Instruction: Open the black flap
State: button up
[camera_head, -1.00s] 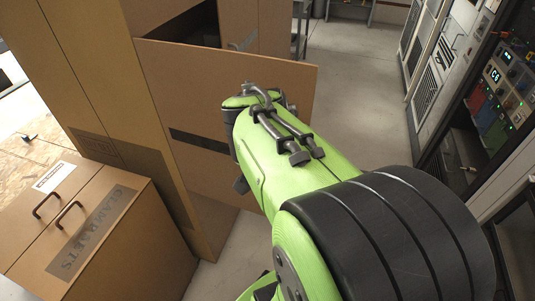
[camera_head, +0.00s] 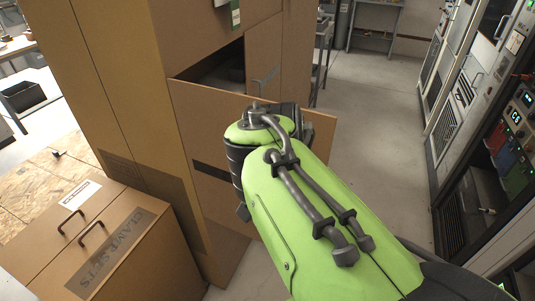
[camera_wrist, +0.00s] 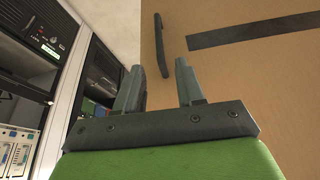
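No plainly black flap shows; a brown panel (camera_head: 205,112) with a black stripe (camera_head: 212,171) stands ajar on the tall brown cabinet (camera_head: 120,60), with a dark gap (camera_head: 222,72) behind its top edge. In the wrist view a brown panel (camera_wrist: 230,80) carries a black stripe (camera_wrist: 258,34) and a black bar handle (camera_wrist: 161,45). My gripper (camera_wrist: 158,82) has its two fingers apart with nothing visible between them. The handle lies beyond the fingertips, seemingly clear of them. In the head view my green arm hides the gripper and part of the panel.
A low brown box (camera_head: 110,245) with two dark handles stands at the lower left. Equipment racks (camera_head: 490,150) line the right side. Open floor (camera_head: 375,110) lies between the cabinet and the racks.

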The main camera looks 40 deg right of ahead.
jog(key=p+v, duration=0.2)
jog(key=v, duration=0.5)
jog(key=shift+r, duration=0.1)
jog(key=a+f+n+t+y+p, duration=0.1)
jog(key=a+n+t+y+p, duration=0.3)
jog(key=a+n, duration=1)
jog(key=shift+f+n+p, duration=0.35)
jog(key=shift+n+p, duration=0.05)
